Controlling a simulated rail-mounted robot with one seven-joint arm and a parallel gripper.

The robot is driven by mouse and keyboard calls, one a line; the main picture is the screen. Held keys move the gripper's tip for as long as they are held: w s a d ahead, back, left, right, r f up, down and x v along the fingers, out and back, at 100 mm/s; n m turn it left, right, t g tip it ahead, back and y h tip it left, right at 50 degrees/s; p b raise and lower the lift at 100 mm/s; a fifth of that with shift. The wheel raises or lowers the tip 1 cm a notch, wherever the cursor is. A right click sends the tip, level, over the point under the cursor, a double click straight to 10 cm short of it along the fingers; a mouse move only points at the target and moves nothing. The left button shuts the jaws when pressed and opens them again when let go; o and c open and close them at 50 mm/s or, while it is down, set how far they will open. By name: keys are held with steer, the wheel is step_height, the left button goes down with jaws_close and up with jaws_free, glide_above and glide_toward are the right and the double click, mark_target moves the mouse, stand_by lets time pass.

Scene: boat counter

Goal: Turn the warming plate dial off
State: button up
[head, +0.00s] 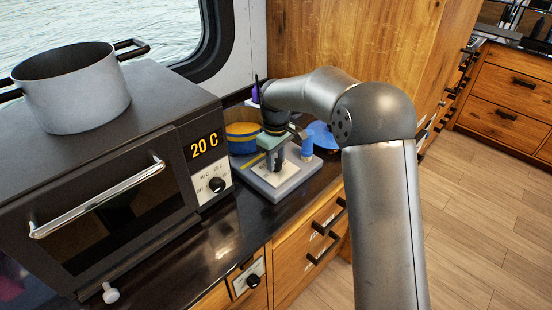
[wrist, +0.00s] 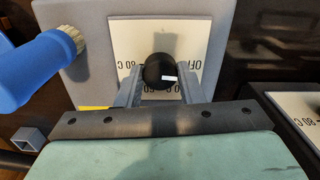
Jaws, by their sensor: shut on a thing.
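The warming plate (head: 285,189) is a low grey slab with a pale panel on the dark counter, right of the oven. Its black round dial (wrist: 158,71) shows in the wrist view on a cream panel (wrist: 190,34) with upside-down print that includes OFF and 80 C. A short white mark on the dial points to the right in that view. My gripper (wrist: 160,88) is shut on the dial, one finger on each side. In the head view my gripper (head: 277,166) reaches down onto the plate and mostly hides the dial.
An oven (head: 120,170) reading 20 C with a pot (head: 75,95) on top stands left. A yellow and blue bowl (head: 242,134) sits behind the plate.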

mark_target(276, 162)
steer(key=shift+n, duration=0.6)
steer(key=o, duration=1)
step_height(276, 162, up, 18)
steer(key=shift+f+b, duration=0.25)
steer(key=shift+b, duration=0.2)
